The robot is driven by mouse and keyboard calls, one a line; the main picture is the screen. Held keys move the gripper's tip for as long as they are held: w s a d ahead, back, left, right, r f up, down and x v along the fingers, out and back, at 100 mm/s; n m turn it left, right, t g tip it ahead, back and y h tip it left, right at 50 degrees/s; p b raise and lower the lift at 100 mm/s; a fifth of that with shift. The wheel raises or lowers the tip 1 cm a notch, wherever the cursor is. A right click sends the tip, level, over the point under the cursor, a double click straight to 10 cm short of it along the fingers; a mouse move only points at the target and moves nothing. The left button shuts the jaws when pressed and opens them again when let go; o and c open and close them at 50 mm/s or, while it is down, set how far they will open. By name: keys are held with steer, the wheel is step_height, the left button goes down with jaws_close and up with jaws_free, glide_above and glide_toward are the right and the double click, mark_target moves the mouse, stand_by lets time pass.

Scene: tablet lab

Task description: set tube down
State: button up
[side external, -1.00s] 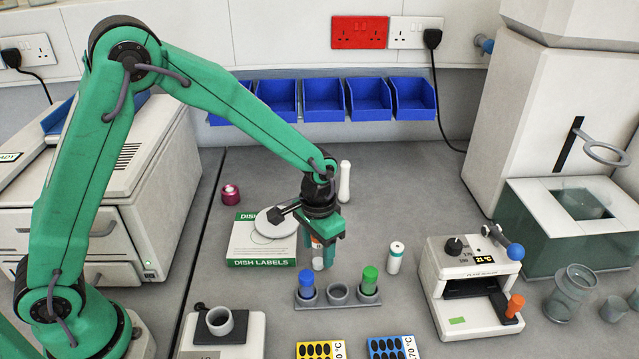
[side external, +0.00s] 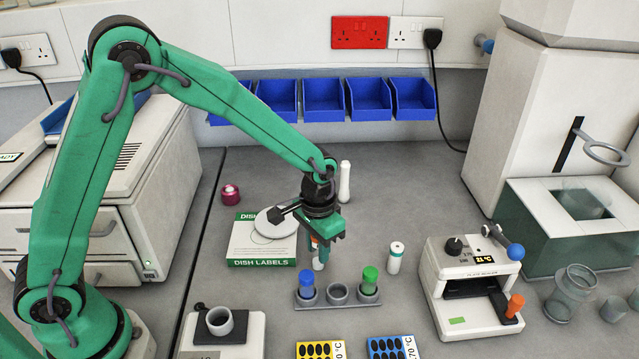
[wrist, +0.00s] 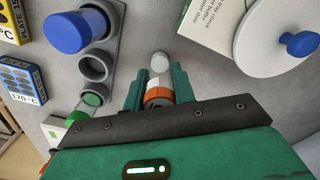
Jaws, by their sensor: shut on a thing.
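My gripper (side external: 324,254) points down just behind the tube rack and is shut on a tube with an orange cap (wrist: 158,97). The tube's pale lower end (side external: 318,264) shows below the jaws; I cannot tell whether it touches the bench. The grey rack (side external: 337,293) has three holders. A blue-capped tube (side external: 306,279) stands in its left holder and a green-capped tube (side external: 369,277) in its right one. The middle holder is empty. In the wrist view the rack (wrist: 92,68) lies left of the jaws.
A white bottle (side external: 395,259) stands right of my gripper. A dish labels box (side external: 262,252) with a white lid (side external: 277,221) on it lies to the left. Bare bench lies behind the bottle.

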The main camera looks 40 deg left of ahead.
steer(key=shift+r, duration=0.1)
steer(key=shift+r, duration=0.8)
step_height(320, 180, up, 2)
steer(key=shift+r, duration=0.2)
steer(key=s+d+r, duration=0.6)
steer(key=s+d, duration=0.2)
steer(key=shift+s+r, duration=0.3)
steer(key=shift+r, duration=0.1)
steer(key=shift+w+a, duration=0.1)
steer(key=shift+a, duration=0.05)
steer(key=w+a+r+n, duration=0.1)
steer(key=w+a+r, duration=0.1)
steer(key=a, duration=0.8)
steer(key=w+a+r+n, duration=0.1)
steer(key=w+a+r, duration=0.2)
steer(key=a, duration=0.7)
steer(key=shift+w, duration=0.8)
